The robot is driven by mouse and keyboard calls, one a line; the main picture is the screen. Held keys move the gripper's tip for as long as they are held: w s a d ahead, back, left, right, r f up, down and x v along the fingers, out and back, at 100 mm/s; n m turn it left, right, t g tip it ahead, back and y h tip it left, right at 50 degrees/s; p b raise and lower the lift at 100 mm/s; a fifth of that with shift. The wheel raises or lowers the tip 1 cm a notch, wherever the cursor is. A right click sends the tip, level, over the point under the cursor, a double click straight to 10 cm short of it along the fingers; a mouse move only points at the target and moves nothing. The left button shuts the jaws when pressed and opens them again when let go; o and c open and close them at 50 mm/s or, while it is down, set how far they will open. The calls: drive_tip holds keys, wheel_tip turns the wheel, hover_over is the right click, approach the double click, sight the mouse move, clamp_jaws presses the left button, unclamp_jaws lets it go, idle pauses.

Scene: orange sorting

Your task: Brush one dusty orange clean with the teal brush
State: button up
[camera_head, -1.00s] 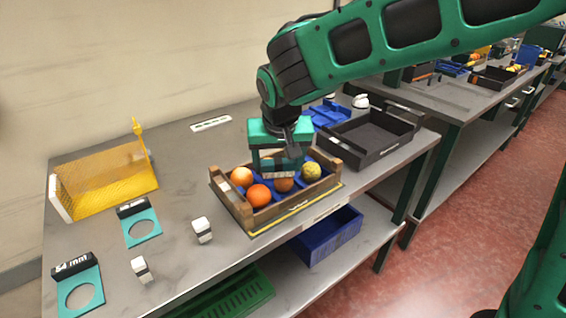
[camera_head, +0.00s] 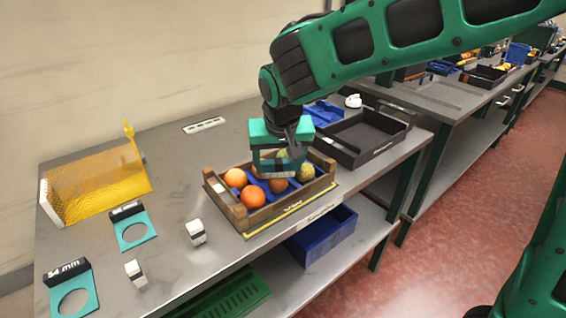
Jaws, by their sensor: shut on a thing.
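My gripper (camera_head: 279,162) is above the wooden crate, shut on the teal brush (camera_head: 277,169), which is partly hidden by the fingers. The brush is over the back-right part of the crate. A brownish, dull orange (camera_head: 278,185) lies just below the brush; I cannot tell whether they touch. Two bright oranges, one at the left (camera_head: 235,178) and one at the front (camera_head: 252,197), lie in the crate. A yellow-green fruit (camera_head: 305,173) lies at the right. Another fruit behind the gripper is mostly hidden.
The wooden crate (camera_head: 239,219) stands near the table's front edge. A black tray (camera_head: 378,153) is to its right, and a blue tray (camera_head: 323,112) is behind. A yellow mesh ramp (camera_head: 95,185), teal ring gauges (camera_head: 135,233) and small white blocks (camera_head: 196,233) stand to the left.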

drive_tip(key=shift+a, duration=0.8)
drive_tip(key=shift+d, duration=0.1)
drive_tip(key=shift+d, duration=1.25)
drive_tip(key=shift+a, duration=0.1)
drive_tip(key=shift+s+a+f, duration=0.1)
drive_tip(key=shift+a, duration=1.2)
drive_tip(key=shift+d, duration=1.45)
drive_tip(key=shift+a, duration=0.15)
